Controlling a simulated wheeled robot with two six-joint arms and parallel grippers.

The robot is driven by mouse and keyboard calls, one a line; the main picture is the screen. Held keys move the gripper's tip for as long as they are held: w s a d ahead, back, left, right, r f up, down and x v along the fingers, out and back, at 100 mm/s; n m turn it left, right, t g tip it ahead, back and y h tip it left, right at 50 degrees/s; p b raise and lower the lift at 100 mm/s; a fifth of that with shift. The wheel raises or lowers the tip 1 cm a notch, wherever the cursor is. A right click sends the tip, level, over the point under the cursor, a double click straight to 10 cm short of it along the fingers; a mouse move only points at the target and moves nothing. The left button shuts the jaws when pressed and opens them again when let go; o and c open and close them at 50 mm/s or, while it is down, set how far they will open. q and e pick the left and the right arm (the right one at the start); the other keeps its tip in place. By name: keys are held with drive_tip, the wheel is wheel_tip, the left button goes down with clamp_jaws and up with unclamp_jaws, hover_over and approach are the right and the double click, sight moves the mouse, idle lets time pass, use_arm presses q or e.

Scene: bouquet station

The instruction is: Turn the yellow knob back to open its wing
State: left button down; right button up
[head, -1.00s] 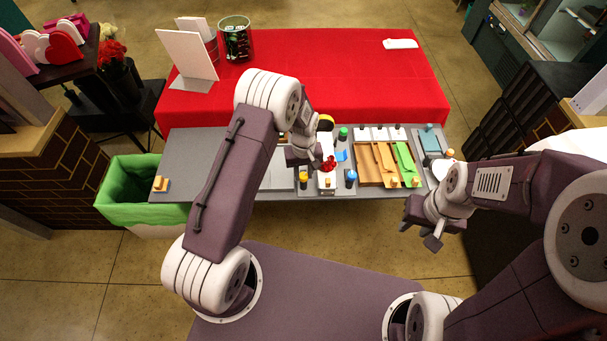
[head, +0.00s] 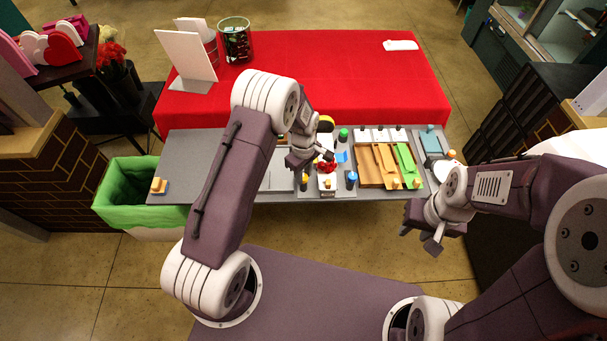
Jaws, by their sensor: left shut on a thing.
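The yellow knob (head: 305,181) stands at the left side of the small white holder (head: 327,186) on the grey station top. My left gripper (head: 306,168) is lowered over the knob and shut on it; its fingers and wrist hide most of the contact. A red flower bunch (head: 326,167) lies in the holder, just right of the gripper. The wing beside the knob is largely hidden by my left arm, so its position is unclear. My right gripper (head: 420,240) is open and empty, in front of the station's right end.
A blue-topped knob (head: 351,179) stands right of the holder. An orange-brown tray (head: 369,173) and green strips (head: 405,160) lie further right. A green-lined bin (head: 128,200) stands at left. The red table (head: 340,75) behind is mostly clear.

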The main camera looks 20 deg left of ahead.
use_arm(q)
drive_tip(key=shift+s+f, duration=0.1)
idle(0.3)
drive_tip(key=c, duration=1.1)
unclamp_jaws()
wheel_tip(320, 180, up, 9)
drive_tip(key=b, duration=0.1)
